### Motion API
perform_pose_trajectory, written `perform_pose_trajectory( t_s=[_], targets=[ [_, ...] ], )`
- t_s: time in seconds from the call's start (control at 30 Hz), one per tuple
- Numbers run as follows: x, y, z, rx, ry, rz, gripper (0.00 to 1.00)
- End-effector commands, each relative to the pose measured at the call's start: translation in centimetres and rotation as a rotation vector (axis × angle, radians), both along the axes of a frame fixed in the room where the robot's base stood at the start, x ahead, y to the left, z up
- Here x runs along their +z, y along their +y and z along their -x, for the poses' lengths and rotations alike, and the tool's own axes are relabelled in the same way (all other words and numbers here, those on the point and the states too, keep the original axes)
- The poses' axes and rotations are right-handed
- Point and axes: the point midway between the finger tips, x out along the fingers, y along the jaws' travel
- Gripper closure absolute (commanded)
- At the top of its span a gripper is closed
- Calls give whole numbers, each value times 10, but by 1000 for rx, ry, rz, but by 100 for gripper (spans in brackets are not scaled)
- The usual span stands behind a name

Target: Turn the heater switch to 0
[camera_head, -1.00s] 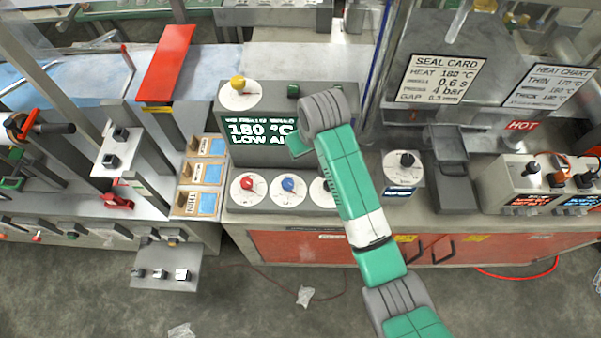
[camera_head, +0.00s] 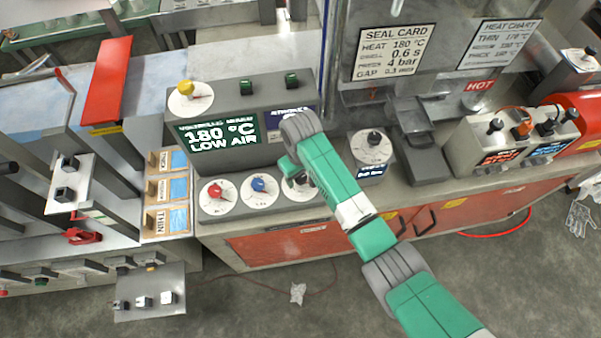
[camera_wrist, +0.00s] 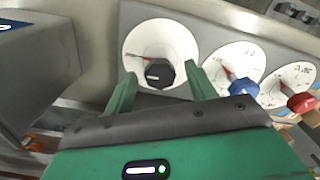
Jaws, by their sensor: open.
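My gripper (camera_wrist: 160,88) is open. In the wrist view its two green fingers stand either side of a black knob (camera_wrist: 158,73) on a round white dial (camera_wrist: 140,42); I cannot tell whether they touch it. In the head view this dial (camera_head: 301,190) is the rightmost of the lower row on the grey control panel, partly hidden by my arm. I see no readable label naming a heater switch. A black knob (camera_head: 495,126) and an orange knob (camera_head: 521,130) stand on a separate box at the right, under a red "HOT" sign (camera_head: 479,86).
Beside the black knob are a blue knob (camera_head: 259,184) and a red knob (camera_head: 216,190). A green screen (camera_head: 216,136) above reads 180 °C, LOW AIR. Another black-knobbed dial (camera_head: 373,143) stands just right of my arm. A yellow knob (camera_head: 186,88) is at the upper left.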

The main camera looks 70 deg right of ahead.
Motion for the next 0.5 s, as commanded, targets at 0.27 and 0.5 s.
perform_pose_trajectory(
  t_s=[0.27,0.5],
  targets=[
    [1,0,0,0,-1,1,70],
    [1,0,0,4,-1,1,89]
  ],
)
